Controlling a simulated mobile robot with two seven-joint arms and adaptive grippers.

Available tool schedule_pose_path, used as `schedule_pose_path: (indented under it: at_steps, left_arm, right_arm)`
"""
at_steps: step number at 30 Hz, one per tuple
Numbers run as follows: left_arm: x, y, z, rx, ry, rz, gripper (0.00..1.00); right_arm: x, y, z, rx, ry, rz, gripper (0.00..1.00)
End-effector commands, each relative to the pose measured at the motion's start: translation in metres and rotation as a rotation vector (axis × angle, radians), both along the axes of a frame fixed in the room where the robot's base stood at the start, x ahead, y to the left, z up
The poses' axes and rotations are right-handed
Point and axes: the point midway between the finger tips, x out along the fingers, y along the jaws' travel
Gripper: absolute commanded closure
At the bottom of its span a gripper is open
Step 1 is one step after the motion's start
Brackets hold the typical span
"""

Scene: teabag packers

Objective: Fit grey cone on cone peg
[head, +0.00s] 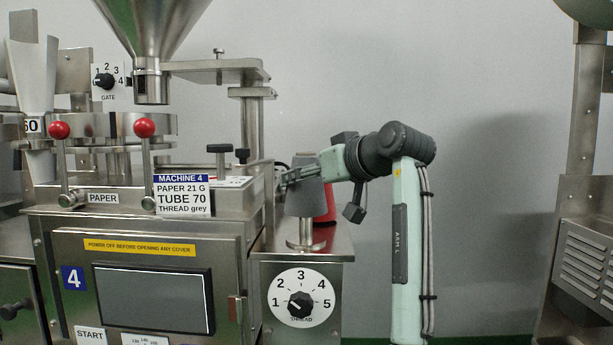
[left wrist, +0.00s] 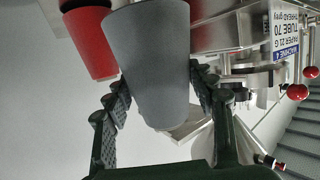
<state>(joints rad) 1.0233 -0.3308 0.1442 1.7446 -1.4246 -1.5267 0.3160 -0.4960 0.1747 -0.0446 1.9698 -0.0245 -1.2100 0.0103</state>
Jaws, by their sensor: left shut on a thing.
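The grey cone (head: 306,199) is upright, wide end down, directly above the metal stand of the cone peg (head: 306,240) on the machine's side top. A short stem shows between the cone's lower edge and the round foot; I cannot tell whether the cone rests on it. My left gripper (head: 300,173) is shut on the cone's upper part, coming from the right. In the left wrist view the grey cone (left wrist: 150,60) appears upside down between my left gripper's fingers (left wrist: 160,92). My right gripper is not in view.
A red cone (head: 328,203) stands just behind the grey cone, close to it; it also shows in the left wrist view (left wrist: 90,42). A thread dial (head: 301,298) is on the panel below. The machine 4 sign (head: 182,195) and red-knobbed levers (head: 145,128) are left.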

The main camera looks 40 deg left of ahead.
Motion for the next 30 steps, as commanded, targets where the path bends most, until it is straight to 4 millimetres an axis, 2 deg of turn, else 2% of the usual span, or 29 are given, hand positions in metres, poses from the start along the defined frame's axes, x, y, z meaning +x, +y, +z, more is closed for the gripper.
schedule_pose_path:
  at_steps: [30]
  left_arm:
    - [0.000, 0.000, -0.026, 0.002, -0.001, 0.000, 0.84]
  right_arm:
    - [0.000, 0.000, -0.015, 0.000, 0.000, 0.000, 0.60]
